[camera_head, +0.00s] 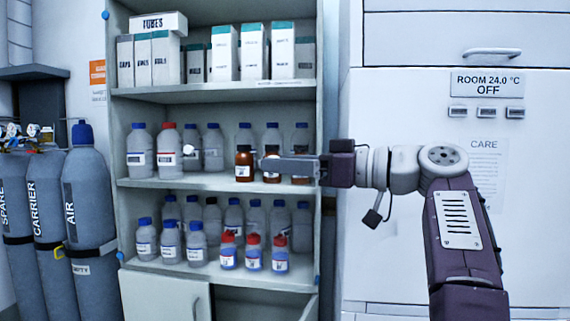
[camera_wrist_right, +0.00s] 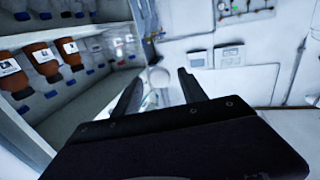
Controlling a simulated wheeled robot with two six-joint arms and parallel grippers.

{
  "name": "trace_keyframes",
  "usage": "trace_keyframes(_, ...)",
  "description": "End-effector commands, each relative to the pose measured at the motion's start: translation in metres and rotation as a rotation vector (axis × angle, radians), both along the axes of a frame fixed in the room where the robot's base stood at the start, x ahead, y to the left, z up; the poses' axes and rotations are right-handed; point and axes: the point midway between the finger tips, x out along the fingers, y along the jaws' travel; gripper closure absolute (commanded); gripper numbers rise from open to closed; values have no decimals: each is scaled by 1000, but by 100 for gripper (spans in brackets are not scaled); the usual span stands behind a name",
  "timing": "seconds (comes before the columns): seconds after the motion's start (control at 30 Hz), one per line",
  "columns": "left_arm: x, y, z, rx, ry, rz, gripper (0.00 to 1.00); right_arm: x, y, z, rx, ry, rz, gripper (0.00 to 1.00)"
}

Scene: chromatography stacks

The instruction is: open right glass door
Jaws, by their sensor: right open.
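The shelf cabinet (camera_head: 118,110) stands in the middle left of the head view. No glass pane or door edge shows clearly across its shelves. A small round white knob (camera_head: 188,149) shows in front of the middle shelf, left of my right gripper. My right gripper (camera_head: 262,164) reaches in from the right and points left, in front of the brown bottles on the middle shelf. In the right wrist view, its two fingers (camera_wrist_right: 160,90) are spread with nothing held. A pale round shape (camera_wrist_right: 158,77) shows between and beyond them, perhaps a knob. My left gripper is out of view.
Brown bottles (camera_head: 244,164) stand behind my right gripper; capped bottles (camera_head: 168,146) and boxes (camera_head: 253,52) fill other shelf places. A lower door (camera_head: 165,297) is below. Gas cylinders (camera_head: 90,215) stand left, a white unit (camera_head: 400,100) right.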

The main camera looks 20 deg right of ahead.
Motion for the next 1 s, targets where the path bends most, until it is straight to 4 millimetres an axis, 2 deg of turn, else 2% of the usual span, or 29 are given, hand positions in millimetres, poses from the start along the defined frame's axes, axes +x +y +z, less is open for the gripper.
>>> trace_keyframes(0.43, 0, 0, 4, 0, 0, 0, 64, -57, -57, 1, 0, 0, -4, 50)
trace_keyframes(0.6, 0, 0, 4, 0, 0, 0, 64, -64, -62, 0, 0, 0, -1, 50)
trace_keyframes(1.0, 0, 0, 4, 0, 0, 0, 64, -64, -61, 0, 0, 0, 0, 50)
